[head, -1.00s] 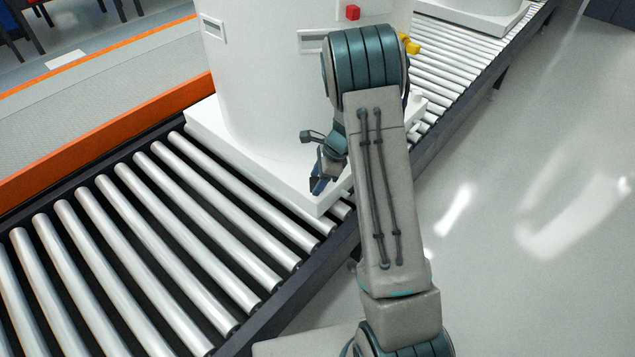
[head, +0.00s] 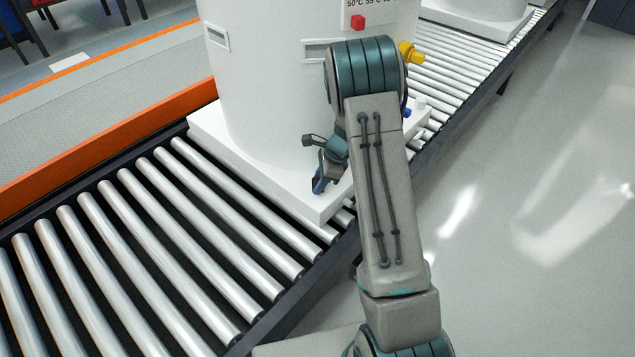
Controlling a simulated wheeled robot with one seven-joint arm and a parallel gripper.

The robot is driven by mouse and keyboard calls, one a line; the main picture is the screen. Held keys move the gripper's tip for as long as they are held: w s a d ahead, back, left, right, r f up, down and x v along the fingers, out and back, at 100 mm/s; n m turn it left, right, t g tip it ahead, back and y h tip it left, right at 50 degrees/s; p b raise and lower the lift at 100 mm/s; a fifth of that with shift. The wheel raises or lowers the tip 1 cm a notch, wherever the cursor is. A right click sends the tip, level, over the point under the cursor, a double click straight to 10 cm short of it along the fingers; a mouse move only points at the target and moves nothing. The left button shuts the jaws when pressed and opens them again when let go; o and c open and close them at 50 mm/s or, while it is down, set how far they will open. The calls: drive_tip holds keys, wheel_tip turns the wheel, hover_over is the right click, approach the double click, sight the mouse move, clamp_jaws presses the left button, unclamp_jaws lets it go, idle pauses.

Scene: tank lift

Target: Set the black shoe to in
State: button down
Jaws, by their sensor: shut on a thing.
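No black shoe can be made out in the head view. My gripper (head: 322,178) is low in front of the white tank (head: 270,100), over the near corner of its square white base (head: 318,208). My arm hides part of the gripper and whatever is between its jaws. The jaws look closed, but the thing they hold cannot be identified.
The tank stands on a roller conveyor (head: 150,240) with an orange rail (head: 110,150) along its far side. A second white tank base (head: 480,18) stands farther along. Small blue and white parts (head: 412,108) show right of my arm. Open grey floor (head: 520,220) lies on the right.

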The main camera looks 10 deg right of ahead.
drive_tip(key=shift+d, duration=0.2)
drive_tip(key=c, duration=1)
unclamp_jaws()
drive_tip(key=shift+a, duration=0.2)
drive_tip(key=shift+r, duration=0.1)
drive_tip(key=p+v, duration=0.2)
drive_tip(key=v, duration=1.1)
drive_tip(key=shift+r+p, duration=0.35)
drive_tip(key=shift+r, duration=0.05)
